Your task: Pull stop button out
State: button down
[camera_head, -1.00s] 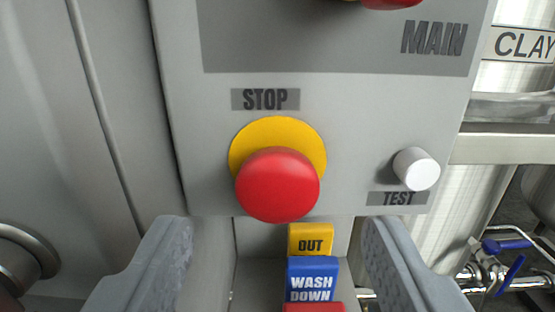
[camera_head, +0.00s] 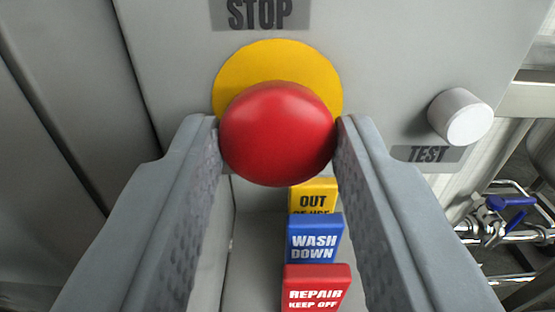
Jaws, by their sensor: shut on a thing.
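The stop button is a red mushroom head (camera_head: 278,133) in front of a round yellow backing plate (camera_head: 262,66). It sits on the grey control panel under the label STOP (camera_head: 262,13). My gripper (camera_head: 278,140) is shut on the red head, one finger at its left side and one at its right side. The fingertips touch the head at about mid-height. The button's stem behind the head is hidden.
A white TEST knob (camera_head: 461,116) sticks out of the panel at the right. Below the button stand a yellow OUT tag (camera_head: 313,195), a blue WASH DOWN tag (camera_head: 314,239) and a red REPAIR KEEP OFF tag (camera_head: 316,288), between my fingers in the picture. Pipes with a blue-handled valve (camera_head: 508,202) are at the far right.

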jog(key=shift+s, duration=0.55)
jog(key=c, duration=0.9)
grip_release()
jog(key=shift+c, duration=0.2)
jog(key=shift+s, duration=0.1)
jog(key=s, duration=1.7)
jog(key=shift+s, duration=0.15)
jog(key=s+r, duration=0.4)
jog(key=s, duration=1.2)
jog(key=s+r, duration=0.4)
jog(key=s, duration=1.2)
jog(key=shift+s+d+r+g, duration=0.15)
jog(key=shift+s+d+g, duration=0.05)
jog(key=shift+s+g, duration=0.1)
